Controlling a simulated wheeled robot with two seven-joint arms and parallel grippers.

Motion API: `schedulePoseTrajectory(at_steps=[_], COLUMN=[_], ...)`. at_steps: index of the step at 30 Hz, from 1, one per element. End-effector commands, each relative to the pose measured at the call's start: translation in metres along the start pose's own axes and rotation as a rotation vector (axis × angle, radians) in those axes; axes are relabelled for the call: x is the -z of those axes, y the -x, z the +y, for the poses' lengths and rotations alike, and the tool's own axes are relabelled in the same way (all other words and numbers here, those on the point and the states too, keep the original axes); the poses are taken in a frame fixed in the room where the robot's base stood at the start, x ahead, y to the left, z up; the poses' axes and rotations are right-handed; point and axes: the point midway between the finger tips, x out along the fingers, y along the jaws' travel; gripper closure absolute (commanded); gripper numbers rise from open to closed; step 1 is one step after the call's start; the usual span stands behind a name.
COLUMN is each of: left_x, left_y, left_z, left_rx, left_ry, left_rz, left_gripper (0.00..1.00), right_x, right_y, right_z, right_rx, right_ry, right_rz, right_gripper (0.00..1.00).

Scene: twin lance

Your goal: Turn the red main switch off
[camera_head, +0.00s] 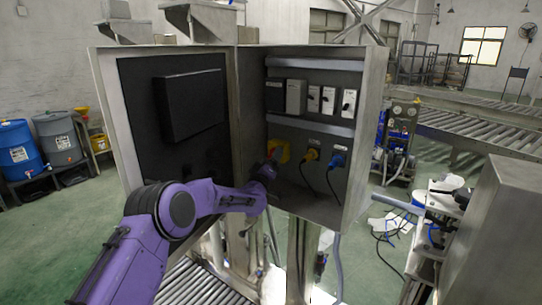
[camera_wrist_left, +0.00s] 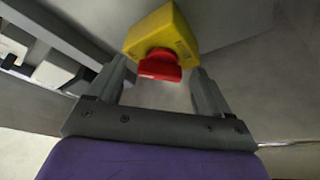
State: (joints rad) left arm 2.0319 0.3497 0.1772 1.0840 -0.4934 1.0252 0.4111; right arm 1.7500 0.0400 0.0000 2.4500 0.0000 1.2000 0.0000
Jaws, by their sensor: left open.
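The red main switch (camera_wrist_left: 160,66) is a red knob on a yellow housing (camera_wrist_left: 168,28). The yellow housing (camera_head: 283,151) also shows in the head view, low on the left inside the open cabinet. My left gripper (camera_head: 270,162) reaches into the cabinet just in front of it. In the left wrist view my left gripper (camera_wrist_left: 159,72) is open, with one finger on each side of the red knob. Gaps show between the knob and both fingers. The knob's exact turn angle is hard to tell. My right gripper is not in view.
The cabinet (camera_head: 366,120) has its door (camera_head: 135,140) swung open to the left. A row of breakers (camera_head: 314,98) sits above the switch. A yellow plug (camera_head: 311,155) and a blue plug (camera_head: 338,159) with hanging cables are to its right. The cabinet walls are close by.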

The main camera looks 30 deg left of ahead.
Motion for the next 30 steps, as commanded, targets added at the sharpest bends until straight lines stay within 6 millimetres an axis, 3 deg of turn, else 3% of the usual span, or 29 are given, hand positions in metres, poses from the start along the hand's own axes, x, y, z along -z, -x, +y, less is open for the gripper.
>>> schedulePoseTrajectory(at_steps=[10, 15, 30], left_x=[-0.0006, -0.0005, -0.0009], left_y=[-0.004, -0.0039, -0.0035], left_z=[-0.0001, -0.0001, 0.0006], left_rx=[0.0, 0.0, 0.045], left_ry=[0.001, 0.001, 0.108], left_rz=[0.0, 0.0, 0.0], left_gripper=[0.23, 0.77, 0.76], right_x=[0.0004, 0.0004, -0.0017], right_y=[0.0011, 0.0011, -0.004], right_z=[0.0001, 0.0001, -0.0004], right_rx=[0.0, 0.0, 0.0], right_ry=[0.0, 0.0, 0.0], right_rz=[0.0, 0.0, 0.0], right_gripper=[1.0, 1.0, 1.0])
